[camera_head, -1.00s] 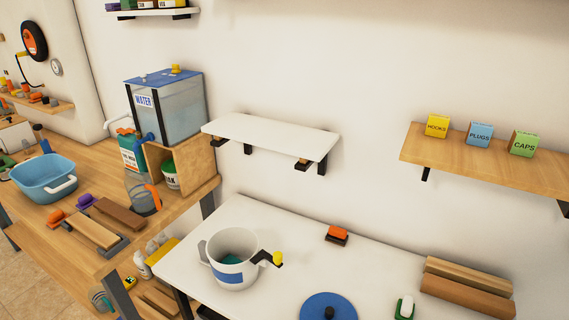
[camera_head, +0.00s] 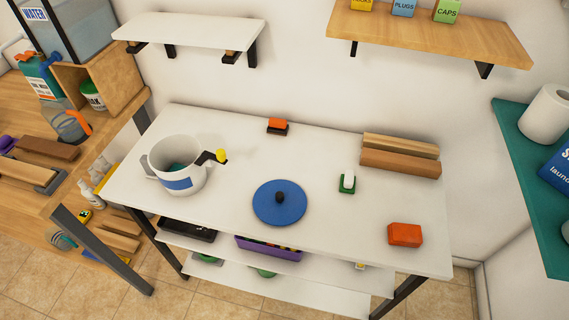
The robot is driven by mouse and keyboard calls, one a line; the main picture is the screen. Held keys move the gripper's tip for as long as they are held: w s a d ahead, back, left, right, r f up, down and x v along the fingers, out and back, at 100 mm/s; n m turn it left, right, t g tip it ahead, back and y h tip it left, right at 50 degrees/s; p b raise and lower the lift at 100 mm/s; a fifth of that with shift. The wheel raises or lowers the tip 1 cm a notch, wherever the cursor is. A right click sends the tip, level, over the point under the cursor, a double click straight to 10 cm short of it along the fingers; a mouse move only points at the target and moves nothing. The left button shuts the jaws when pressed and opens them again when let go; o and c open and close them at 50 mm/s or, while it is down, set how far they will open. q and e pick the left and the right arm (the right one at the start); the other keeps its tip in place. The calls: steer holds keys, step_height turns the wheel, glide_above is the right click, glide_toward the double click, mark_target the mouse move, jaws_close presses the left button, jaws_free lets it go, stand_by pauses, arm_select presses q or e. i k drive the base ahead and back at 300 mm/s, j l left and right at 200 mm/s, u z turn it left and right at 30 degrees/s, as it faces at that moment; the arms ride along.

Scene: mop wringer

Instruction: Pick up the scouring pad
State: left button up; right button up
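Which thing is the scouring pad is not certain. A small green pad with a white grip on top (camera_head: 346,189) lies on the white table, right of the blue lid. An orange-red block (camera_head: 405,235) lies near the table's front right corner. A smaller orange block with a dark base (camera_head: 277,127) lies near the back edge. Neither of my grippers shows in the head view.
The white table (camera_head: 225,215) also bears a white pot with a crank (camera_head: 177,185), a blue lid with a dark knob (camera_head: 280,202) and wooden blocks (camera_head: 400,160) at the back right. A lower shelf holds a purple tray (camera_head: 268,249). A teal shelf (camera_head: 520,170) stands at right.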

mark_target(347, 183)
steer(key=z, duration=1.7)
steer(key=k+l, duration=0.1)
steer(key=k, duration=0.2)
steer(key=k+l, duration=0.1)
steer(key=k, duration=0.2)
